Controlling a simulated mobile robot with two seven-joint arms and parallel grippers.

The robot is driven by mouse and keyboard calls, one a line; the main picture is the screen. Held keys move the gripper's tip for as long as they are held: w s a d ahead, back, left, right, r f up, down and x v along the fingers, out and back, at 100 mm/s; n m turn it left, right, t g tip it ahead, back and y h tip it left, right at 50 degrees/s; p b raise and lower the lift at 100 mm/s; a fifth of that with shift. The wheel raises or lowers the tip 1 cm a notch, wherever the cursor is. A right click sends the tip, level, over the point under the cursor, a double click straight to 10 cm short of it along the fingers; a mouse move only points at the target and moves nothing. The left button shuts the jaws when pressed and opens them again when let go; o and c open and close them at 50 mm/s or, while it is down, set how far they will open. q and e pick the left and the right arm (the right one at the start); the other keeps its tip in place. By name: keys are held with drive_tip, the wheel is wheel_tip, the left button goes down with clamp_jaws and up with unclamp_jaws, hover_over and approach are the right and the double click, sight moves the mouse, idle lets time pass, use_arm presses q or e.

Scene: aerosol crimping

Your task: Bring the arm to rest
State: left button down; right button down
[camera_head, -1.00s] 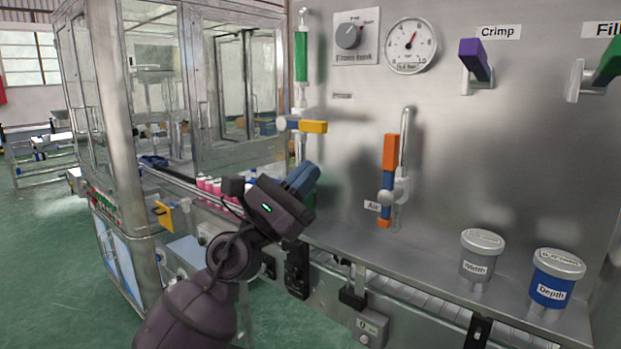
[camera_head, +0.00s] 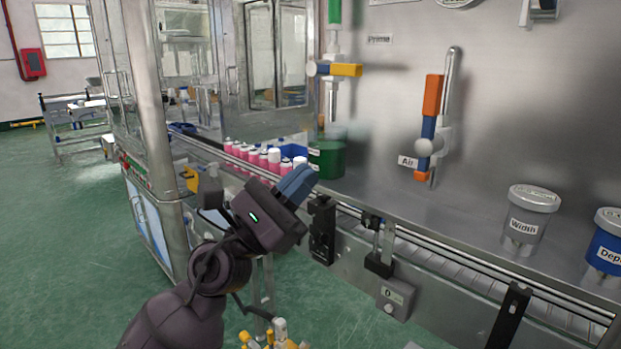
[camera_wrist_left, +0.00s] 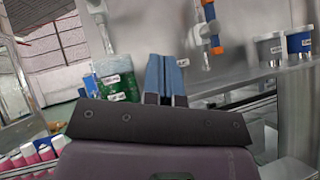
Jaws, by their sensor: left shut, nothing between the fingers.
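My left gripper (camera_head: 297,184) is in the middle of the head view, with its blue fingers pointing up and to the right. The fingers are together with nothing between them. It is in front of the conveyor, clear of the panel as far as I can tell. In the left wrist view the blue fingers (camera_wrist_left: 165,78) stand upright side by side. My left arm comes up from the bottom left. My right gripper is not in view.
Several pink cans (camera_head: 262,158) stand behind the gripper, beside a green container (camera_head: 328,158). The air valve (camera_head: 430,125) has an orange and blue handle on the steel panel. The Width knob (camera_head: 529,215) and Depth knob (camera_head: 608,245) stand on the ledge at right. Green floor is open at left.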

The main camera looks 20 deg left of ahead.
use_arm(q)
drive_tip(key=w+a+f+m+y, duration=0.2)
drive_tip(key=f+m+y, duration=0.4)
drive_tip(key=m, duration=0.5)
drive_tip(key=w+a+f+m+y, duration=0.1)
drive_tip(key=a+f+m+y, duration=0.3)
drive_tip(key=f+m, duration=0.6)
drive_tip(key=w+a+f+m+y, duration=0.15)
drive_tip(key=f+m+y, duration=0.45)
drive_tip(key=m, duration=0.6)
drive_tip(key=s+f+n+g, duration=0.3)
drive_tip(key=s+f+n, duration=0.1)
drive_tip(key=f, duration=0.5)
drive_tip(key=s+f+n+g, duration=0.25)
drive_tip(key=s+f, duration=0.25)
drive_tip(key=f, duration=0.4)
drive_tip(key=s+f+n+g+y, duration=0.1)
drive_tip(key=s+f+n+g, duration=0.2)
drive_tip(key=s+f, duration=0.8)
drive_tip(key=s, duration=0.2)
drive_tip(key=shift+s+d+f, duration=0.15)
drive_tip(key=shift+s+d, duration=0.15)
drive_tip(key=shift+s, duration=0.1)
